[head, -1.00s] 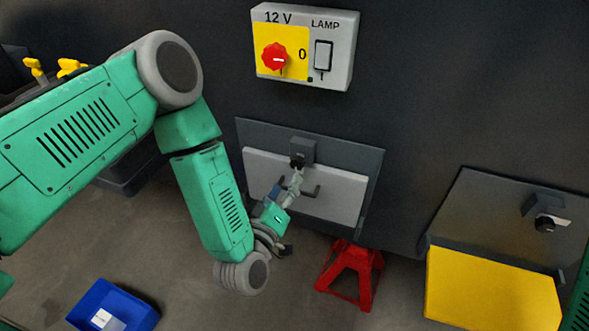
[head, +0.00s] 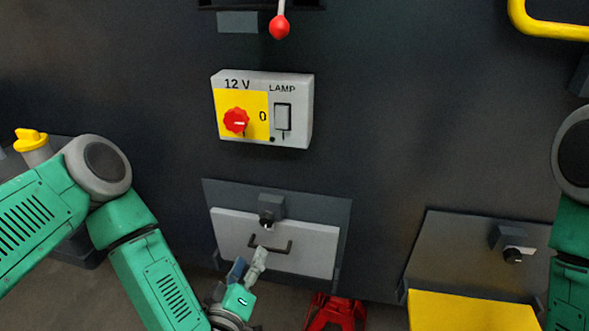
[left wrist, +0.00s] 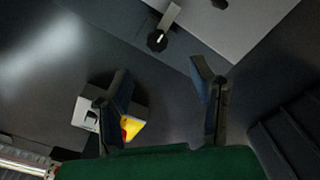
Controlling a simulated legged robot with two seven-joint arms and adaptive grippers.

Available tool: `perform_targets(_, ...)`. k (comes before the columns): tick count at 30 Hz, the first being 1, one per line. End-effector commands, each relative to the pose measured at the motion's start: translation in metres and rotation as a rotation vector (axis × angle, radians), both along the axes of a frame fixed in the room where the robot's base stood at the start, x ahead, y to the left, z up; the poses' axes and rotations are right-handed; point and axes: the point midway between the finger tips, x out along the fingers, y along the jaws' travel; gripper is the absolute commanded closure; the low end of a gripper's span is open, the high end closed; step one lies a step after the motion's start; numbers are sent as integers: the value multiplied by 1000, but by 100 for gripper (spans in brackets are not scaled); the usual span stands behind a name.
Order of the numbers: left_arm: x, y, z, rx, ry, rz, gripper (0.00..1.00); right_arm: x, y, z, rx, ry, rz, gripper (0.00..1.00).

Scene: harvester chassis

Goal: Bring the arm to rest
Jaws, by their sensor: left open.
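My left arm comes in from the left in the head view and bends down at the elbow. Its gripper (head: 247,268) is open and empty, just in front of and below the handle (head: 270,246) of a light grey panel (head: 313,252). I cannot tell from the head view whether a finger touches the handle. In the left wrist view the two fingers (left wrist: 165,95) stand wide apart with nothing between them. The grey panel (left wrist: 235,25) and a dark latch knob (left wrist: 157,40) lie beyond the fingers there. My right arm shows at the right edge of the head view; its gripper is out of view.
A switch box (head: 262,108) with a red knob is on the dark wall above; it also shows in the left wrist view (left wrist: 86,113). A red-tipped lever (head: 280,27) is higher up. A yellow panel (head: 470,312) and a red stand (head: 335,312) are low down.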

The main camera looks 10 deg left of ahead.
Motion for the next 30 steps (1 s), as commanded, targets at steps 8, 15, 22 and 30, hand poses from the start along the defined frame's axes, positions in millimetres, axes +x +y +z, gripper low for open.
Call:
perform_targets(8,-42,-28,-60,178,329,-266,49,0,0,0,0,1,0,69)
perform_targets(15,-160,24,-138,511,954,-550,49,-1,0,0,0,1,0,69)
perform_targets(22,-234,95,-140,661,1343,-592,49,0,0,0,0,1,0,69)
perform_targets(30,-248,108,-137,678,1415,-592,49,0,0,0,0,1,0,69)
